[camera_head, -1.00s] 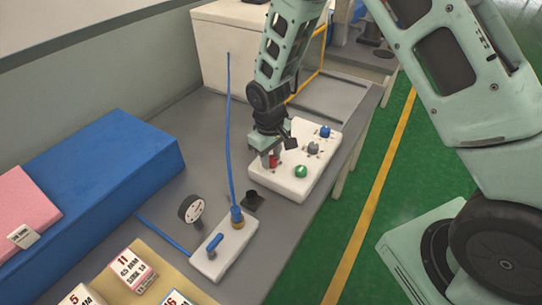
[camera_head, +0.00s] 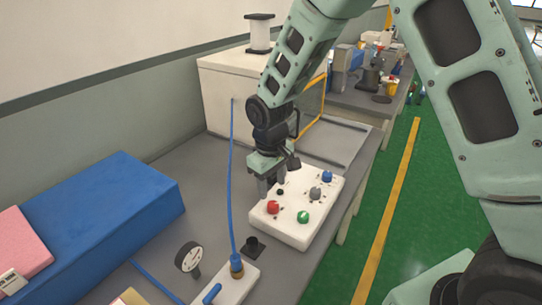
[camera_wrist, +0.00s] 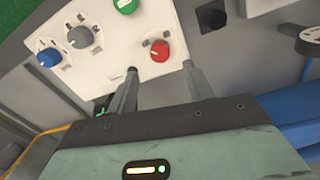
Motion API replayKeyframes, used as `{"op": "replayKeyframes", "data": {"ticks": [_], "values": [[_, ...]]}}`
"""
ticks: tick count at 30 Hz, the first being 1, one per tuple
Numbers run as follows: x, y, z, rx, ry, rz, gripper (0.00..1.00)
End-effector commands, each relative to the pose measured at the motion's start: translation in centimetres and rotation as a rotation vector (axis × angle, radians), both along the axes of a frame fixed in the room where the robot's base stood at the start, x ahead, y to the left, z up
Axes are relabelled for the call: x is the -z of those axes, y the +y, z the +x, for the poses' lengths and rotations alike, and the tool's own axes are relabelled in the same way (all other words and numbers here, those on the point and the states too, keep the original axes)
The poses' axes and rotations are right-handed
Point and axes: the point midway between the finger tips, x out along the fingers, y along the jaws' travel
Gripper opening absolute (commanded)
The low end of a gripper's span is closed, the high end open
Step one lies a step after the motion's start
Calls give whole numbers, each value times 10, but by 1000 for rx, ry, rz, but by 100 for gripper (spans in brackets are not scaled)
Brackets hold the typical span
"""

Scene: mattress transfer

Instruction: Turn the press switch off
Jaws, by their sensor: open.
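A white control panel (camera_head: 292,233) lies on the grey bench. It carries a red knob (camera_head: 273,207), a green knob (camera_head: 303,216), a grey knob (camera_head: 315,193) and a blue knob (camera_head: 327,176). I cannot tell from any label which is the press switch. My gripper (camera_head: 271,186) is at the panel's left edge, behind the red knob and apart from it. In the wrist view the gripper (camera_wrist: 162,76) is open and empty, with the red knob (camera_wrist: 159,51) just beyond the gap between its fingertips. The white panel (camera_wrist: 98,74) also shows there.
A white machine (camera_head: 226,95) with a yellow-edged front stands behind the panel. A blue cable (camera_head: 232,180) rises from a small white block (camera_head: 241,285) in front. A gauge (camera_head: 188,257) and a blue mattress block (camera_head: 105,225) are to the left. Green floor lies right.

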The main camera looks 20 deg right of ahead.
Motion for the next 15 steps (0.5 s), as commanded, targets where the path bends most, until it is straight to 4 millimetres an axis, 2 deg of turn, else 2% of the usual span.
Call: {"op": "replayKeyframes", "data": {"ticks": [6,12,15], "values": [[-51,2,0,2,-6,3,52],[-86,3,-1,1,-4,1,52],[-97,4,-1,0,-3,1,52]]}}
